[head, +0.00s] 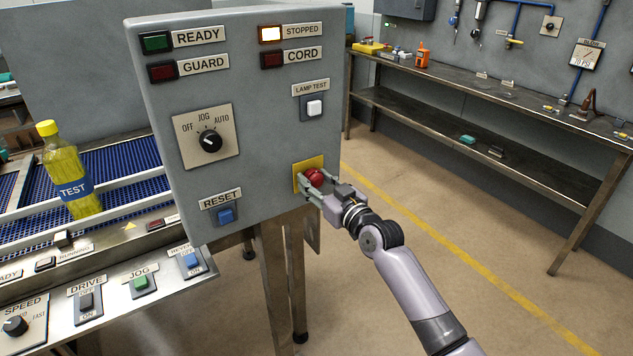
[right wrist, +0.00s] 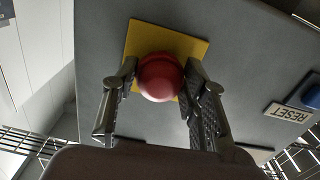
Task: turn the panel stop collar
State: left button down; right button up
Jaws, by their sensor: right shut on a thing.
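The panel stop collar is the red round mushroom knob (head: 315,178) on a yellow plate (head: 299,183), low on the right side of the grey control panel. In the right wrist view the red knob (right wrist: 160,76) sits between my two fingers, in front of the yellow plate (right wrist: 194,46). My right gripper (head: 317,187) reaches it from the lower right and is shut on it, one finger on each side; it also shows in the right wrist view (right wrist: 158,88). The fingers hide part of the knob's sides. My left gripper is not in view.
The grey panel (head: 255,120) has a lit STOPPED lamp (head: 270,34), a selector knob (head: 210,141), a white LAMP TEST button (head: 314,108) and a blue RESET button (head: 226,215). A blue conveyor with a yellow TEST bottle (head: 72,180) is left. Open floor lies right, before a workbench.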

jog(key=m, duration=0.4)
jog(key=shift+m, duration=0.4)
dwell(0.4)
jog(key=o, duration=1.2)
jog(key=v, duration=1.2)
jog(key=shift+f, duration=0.1)
